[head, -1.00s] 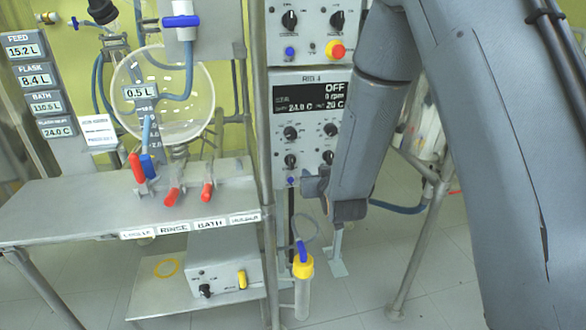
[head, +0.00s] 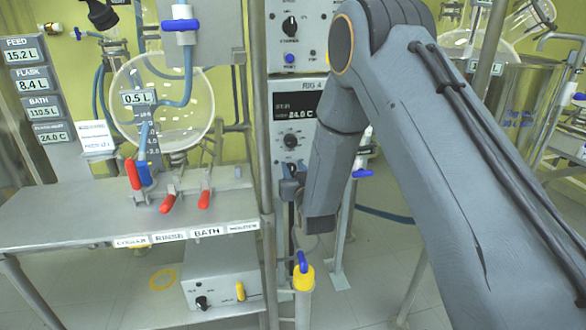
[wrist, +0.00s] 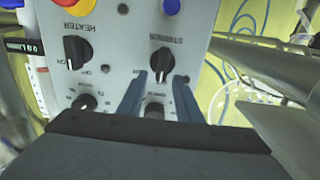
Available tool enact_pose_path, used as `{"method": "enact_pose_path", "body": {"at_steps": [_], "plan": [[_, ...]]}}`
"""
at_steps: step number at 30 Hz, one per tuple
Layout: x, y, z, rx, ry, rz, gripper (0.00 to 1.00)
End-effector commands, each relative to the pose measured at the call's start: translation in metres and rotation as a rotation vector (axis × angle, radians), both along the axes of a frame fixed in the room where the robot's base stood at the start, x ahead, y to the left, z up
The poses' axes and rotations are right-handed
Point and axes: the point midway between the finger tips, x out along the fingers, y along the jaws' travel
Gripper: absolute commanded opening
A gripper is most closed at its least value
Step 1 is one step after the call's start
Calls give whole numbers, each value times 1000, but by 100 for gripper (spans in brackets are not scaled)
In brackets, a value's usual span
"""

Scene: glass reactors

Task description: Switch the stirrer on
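In the wrist view the panel is upside down. The black stirrer knob (wrist: 162,62), with a white pointer line and the label STIRRER, is just ahead of my gripper (wrist: 159,77). The two fingers are apart, and the knob's near end shows at the gap between their tips. I cannot tell whether they touch it. In the head view the control panel (head: 277,117) stands behind my arm, which covers its right side. My gripper's end (head: 291,188) is at the panel's lower left, and the stirrer knob there is hidden or too small to make out.
The black heater knob (wrist: 76,52) is left of the stirrer knob in the wrist view. A smaller knob (wrist: 154,109) lies between the fingers, and another (wrist: 84,102) beside them. A blue button (wrist: 170,6) and a red-yellow button (wrist: 80,6) are near. A metal bench (head: 70,215) stands left.

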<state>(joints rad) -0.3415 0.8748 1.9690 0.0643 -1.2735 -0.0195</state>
Motion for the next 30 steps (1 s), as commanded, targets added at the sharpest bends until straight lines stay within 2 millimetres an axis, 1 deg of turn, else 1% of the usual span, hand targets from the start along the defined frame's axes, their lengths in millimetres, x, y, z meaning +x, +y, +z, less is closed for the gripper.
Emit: {"method": "enact_pose_path", "body": {"at_steps": [3, 9, 10, 14, 15, 16, 26, 30], "plan": [[4, 1, 0, 0, -1, 0, 32], [4, 1, 0, 0, 0, 0, 32], [4, 1, 0, 0, 0, 0, 30], [4, 1, 0, 0, 0, 0, 8], [4, 1, 0, 0, 0, 0, 2], [4, 1, 0, 0, 1, 0, 0], [3, 0, -4, 2, 11, -1, 0], [3, -1, -6, 30, 22, -1, 0]]}}
